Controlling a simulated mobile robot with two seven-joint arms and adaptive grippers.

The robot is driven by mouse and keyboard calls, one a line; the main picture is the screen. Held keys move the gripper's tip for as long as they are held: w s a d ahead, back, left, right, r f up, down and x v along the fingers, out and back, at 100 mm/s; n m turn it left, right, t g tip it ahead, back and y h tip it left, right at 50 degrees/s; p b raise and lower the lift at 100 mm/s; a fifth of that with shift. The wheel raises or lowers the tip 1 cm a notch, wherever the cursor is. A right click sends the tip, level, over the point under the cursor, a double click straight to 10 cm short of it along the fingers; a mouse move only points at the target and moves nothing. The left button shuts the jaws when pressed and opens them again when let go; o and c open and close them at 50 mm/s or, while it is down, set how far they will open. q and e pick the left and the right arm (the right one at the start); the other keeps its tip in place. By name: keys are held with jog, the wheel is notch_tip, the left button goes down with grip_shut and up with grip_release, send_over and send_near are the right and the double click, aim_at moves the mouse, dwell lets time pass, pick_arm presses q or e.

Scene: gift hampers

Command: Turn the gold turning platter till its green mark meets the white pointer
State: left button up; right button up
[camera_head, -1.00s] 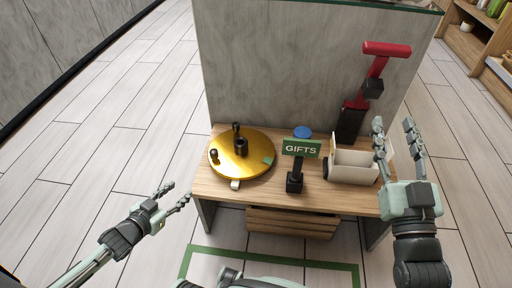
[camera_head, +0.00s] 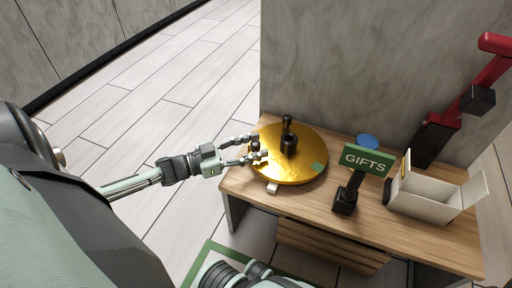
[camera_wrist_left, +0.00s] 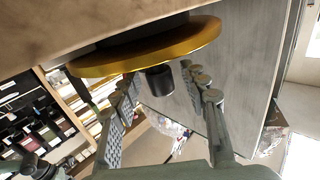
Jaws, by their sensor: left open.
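The white pointer (camera_head: 272,188) is at the platter's front edge, to the left of the mark, and the two are apart. My left gripper (camera_head: 256,147) is open at the platter's left rim, its fingers on either side of a small dark knob (camera_head: 255,145). In the left wrist view a dark knob (camera_wrist_left: 160,80) shows between the open fingers, below the gold rim (camera_wrist_left: 150,48). My right gripper is out of view.
A green GIFTS sign (camera_head: 366,160) on a black stand is right of the platter. Beyond it are a blue disc (camera_head: 367,141), an open white box (camera_head: 425,198) and a red-and-black device (camera_head: 437,132). A grey panel (camera_head: 360,70) rises behind the table.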

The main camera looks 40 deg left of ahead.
pick_arm(q)
jog(key=shift+w+d, duration=0.15)
jog(key=shift+w, duration=0.15)
grip_shut()
dwell(0.4)
